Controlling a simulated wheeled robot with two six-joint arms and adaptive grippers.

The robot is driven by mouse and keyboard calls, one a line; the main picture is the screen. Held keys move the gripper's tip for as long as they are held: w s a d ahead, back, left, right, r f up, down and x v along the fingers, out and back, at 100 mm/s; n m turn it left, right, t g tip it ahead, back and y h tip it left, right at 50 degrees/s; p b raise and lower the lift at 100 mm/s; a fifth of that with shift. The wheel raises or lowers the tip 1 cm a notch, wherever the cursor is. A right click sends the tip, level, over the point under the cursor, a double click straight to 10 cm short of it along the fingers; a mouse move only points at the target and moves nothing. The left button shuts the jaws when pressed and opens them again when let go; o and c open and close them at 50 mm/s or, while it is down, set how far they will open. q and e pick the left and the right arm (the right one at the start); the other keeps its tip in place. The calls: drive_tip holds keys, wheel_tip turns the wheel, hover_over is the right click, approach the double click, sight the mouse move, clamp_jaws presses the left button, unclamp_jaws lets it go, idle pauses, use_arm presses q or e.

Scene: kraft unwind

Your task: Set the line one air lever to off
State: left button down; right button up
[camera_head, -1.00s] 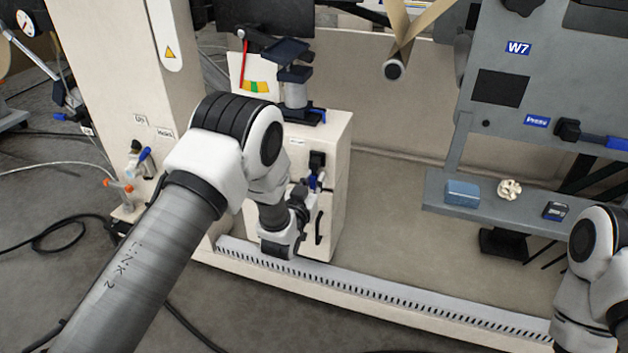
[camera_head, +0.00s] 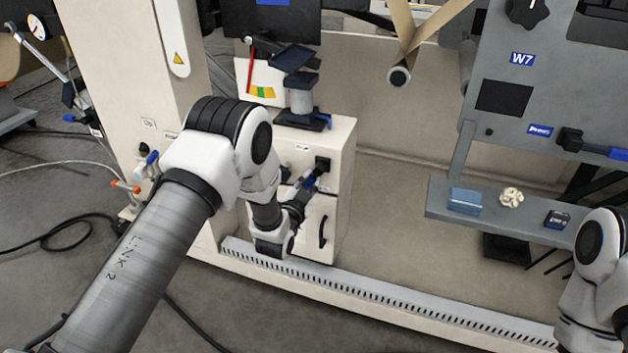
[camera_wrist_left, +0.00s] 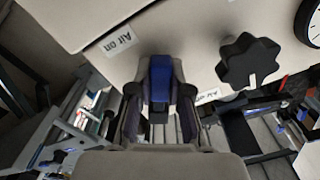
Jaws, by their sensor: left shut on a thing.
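The blue air lever (camera_wrist_left: 160,78) sits between the two fingers of my left gripper (camera_wrist_left: 160,100) in the left wrist view. The fingers are shut on it. An "Air on" label (camera_wrist_left: 118,42) is on the panel to the left of the lever. A second, partly hidden "Air" label (camera_wrist_left: 207,95) is on its right, and its last letters cannot be read. In the head view my left gripper (camera_head: 305,184) is at the front of the cream cabinet (camera_head: 340,150), just below a black fitting (camera_head: 322,165). My right gripper is out of the picture.
A black knob (camera_wrist_left: 248,60) stands close to the right of my fingers. A gauge (camera_wrist_left: 311,22) is at the top right corner. The cabinet has a dark handle (camera_head: 322,233). A grey shelf (camera_head: 480,222) with small items is at the right, with bare floor between.

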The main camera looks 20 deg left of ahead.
sight(306, 160)
use_arm(q)
drive_tip(key=m, duration=0.2)
drive_tip(key=a+r+m+p, duration=0.1)
drive_tip(key=shift+a+r+m+p, duration=0.1)
drive_tip(key=shift+a+m+p, duration=0.05)
drive_tip(key=shift+m+p, duration=0.2)
drive_tip(key=m, duration=0.1)
drive_tip(key=r+m+p, duration=0.1)
drive_tip(key=shift+a+m, duration=0.25)
drive_tip(key=shift+m, duration=0.1)
drive_tip(key=m+p, duration=0.1)
drive_tip(key=r+m, duration=0.1)
drive_tip(key=m, duration=0.1)
drive_tip(key=shift+a+p, duration=0.25)
drive_tip(key=shift+p, duration=0.1)
drive_tip(key=shift+r+m+p, duration=0.35)
drive_tip(key=shift+m+p, duration=0.05)
drive_tip(key=shift+m, duration=0.8)
drive_tip(key=c, duration=1.1)
unclamp_jaws()
